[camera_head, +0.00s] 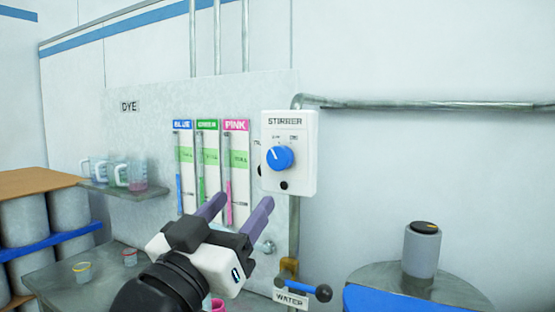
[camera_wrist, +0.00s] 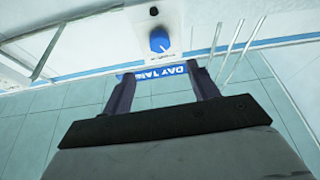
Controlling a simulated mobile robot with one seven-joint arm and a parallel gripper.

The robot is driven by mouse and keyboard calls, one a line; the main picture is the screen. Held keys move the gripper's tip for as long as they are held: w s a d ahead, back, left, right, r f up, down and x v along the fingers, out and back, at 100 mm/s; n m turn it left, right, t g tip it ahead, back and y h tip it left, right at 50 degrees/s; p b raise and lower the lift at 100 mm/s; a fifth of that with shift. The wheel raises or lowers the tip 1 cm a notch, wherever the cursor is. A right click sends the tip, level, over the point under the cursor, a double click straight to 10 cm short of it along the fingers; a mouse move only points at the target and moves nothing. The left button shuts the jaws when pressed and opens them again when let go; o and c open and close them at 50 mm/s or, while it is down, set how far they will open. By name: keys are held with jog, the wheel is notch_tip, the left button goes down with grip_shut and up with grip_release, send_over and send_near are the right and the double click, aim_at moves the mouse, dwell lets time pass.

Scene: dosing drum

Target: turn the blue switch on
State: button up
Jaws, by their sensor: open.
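The blue switch (camera_head: 280,158) is a round knob on a white box labelled STIRRER (camera_head: 304,180), fixed to the wall. A light mark on the knob seems to point up and left; the small labels above it are too small to read. My gripper (camera_head: 244,201) has two purple fingers, spread apart with nothing between them. In the head view it is below and left of the box, apart from the knob. In the wrist view the knob (camera_wrist: 159,40) shows beyond and above the fingertips (camera_wrist: 160,72).
BLUE, GREEN and PINK dye gauges (camera_head: 208,170) are on the wall panel left of the box. A shelf (camera_head: 125,192) holds beakers. A WATER valve handle (camera_head: 322,292) is below the box. A grey cylinder (camera_head: 421,250) stands on a drum at right.

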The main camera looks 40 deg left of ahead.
aim_at(277, 160)
jog(key=p+x, duration=0.4)
jog(key=x, duration=0.8)
jog(key=shift+p, duration=0.4)
jog(key=c, duration=1)
